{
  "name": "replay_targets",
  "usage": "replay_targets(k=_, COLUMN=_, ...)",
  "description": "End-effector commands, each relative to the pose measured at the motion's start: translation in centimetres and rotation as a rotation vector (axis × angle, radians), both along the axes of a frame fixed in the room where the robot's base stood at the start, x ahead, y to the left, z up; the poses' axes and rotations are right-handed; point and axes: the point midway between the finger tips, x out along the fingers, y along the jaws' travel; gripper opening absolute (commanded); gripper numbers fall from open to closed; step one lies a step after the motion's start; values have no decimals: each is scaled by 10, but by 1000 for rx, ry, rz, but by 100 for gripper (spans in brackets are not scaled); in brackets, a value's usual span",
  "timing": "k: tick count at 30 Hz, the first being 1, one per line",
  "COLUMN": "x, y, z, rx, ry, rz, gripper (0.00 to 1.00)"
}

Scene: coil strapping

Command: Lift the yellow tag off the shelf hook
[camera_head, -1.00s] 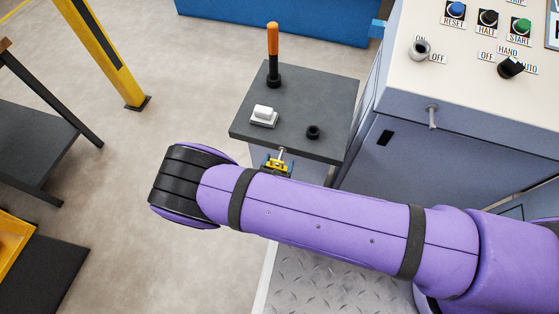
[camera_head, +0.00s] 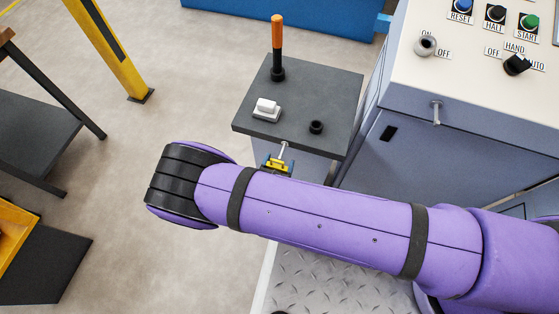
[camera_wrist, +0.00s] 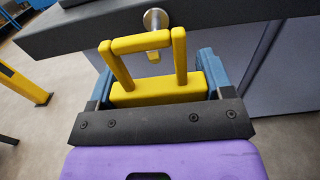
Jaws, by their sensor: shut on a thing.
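The yellow tag (camera_wrist: 158,91) has a solid body with two upright posts and a top bar; it also shows partly in the head view (camera_head: 277,162). My gripper (camera_wrist: 157,84) is shut on the tag's body, with a blue-grey finger at each side. The metal shelf hook (camera_wrist: 155,18) juts out from the edge of the dark grey top (camera_wrist: 230,32); it also shows in the head view (camera_head: 284,149). The tag's top bar is right at the hook, just below its round end. I cannot tell whether the bar still rests on it. My arm hides the tag's lower part in the head view.
The grey stand (camera_head: 335,92) carries an orange-handled lever (camera_head: 277,45), a white switch (camera_head: 266,108) and a black knob (camera_head: 316,127). A control cabinet (camera_head: 420,80) is close on the right. Open floor (camera_head: 180,80) lies to the left, before a yellow post (camera_head: 110,50).

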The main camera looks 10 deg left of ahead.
Motion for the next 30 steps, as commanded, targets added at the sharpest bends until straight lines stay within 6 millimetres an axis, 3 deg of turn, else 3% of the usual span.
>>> replay_targets(k=21, x=-49, y=4, z=0, rx=0, ry=0, rz=1, gripper=36)
replay_targets(k=30, x=-54, y=4, z=0, rx=0, ry=-1, rz=-1, gripper=36)
